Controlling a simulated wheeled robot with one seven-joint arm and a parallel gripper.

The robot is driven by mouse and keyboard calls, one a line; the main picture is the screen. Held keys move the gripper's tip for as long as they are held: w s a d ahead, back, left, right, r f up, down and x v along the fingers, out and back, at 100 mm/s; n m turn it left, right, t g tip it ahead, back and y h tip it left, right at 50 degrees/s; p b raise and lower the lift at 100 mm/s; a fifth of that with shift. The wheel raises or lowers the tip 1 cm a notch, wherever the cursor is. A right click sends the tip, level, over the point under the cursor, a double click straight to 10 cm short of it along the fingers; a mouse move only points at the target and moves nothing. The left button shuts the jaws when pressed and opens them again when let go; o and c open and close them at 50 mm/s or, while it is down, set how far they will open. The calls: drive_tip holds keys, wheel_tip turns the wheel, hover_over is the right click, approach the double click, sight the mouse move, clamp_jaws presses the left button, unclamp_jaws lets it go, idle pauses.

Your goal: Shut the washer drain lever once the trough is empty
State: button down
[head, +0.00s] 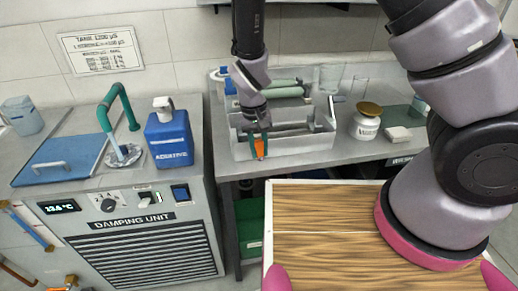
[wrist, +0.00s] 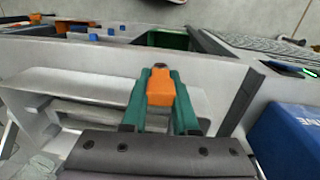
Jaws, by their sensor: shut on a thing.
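The washer trough (head: 300,150) is a grey metal box on the bench, with a roller lying along its inside. From the head view I cannot tell whether any liquid is in it. The orange drain lever (head: 259,149) is at the trough's front wall, near its left end. My gripper (head: 259,138) comes down from above and is shut on the lever. In the wrist view, the green fingers sit on both sides of the orange lever (wrist: 160,87). The lever's lower part and its pivot are hidden.
A blue additive bottle (head: 170,140) stands on the damping unit (head: 145,235), left of the trough. The bench front edge is close below.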

drive_tip(key=shift+d+y, duration=0.2)
drive_tip(key=shift+y, duration=0.5)
drive_tip(key=c, duration=0.7)
unclamp_jaws()
wheel_tip(320, 180, up, 11)
drive_tip(key=shift+f, duration=0.1)
drive_tip(key=shift+w+d, duration=0.1)
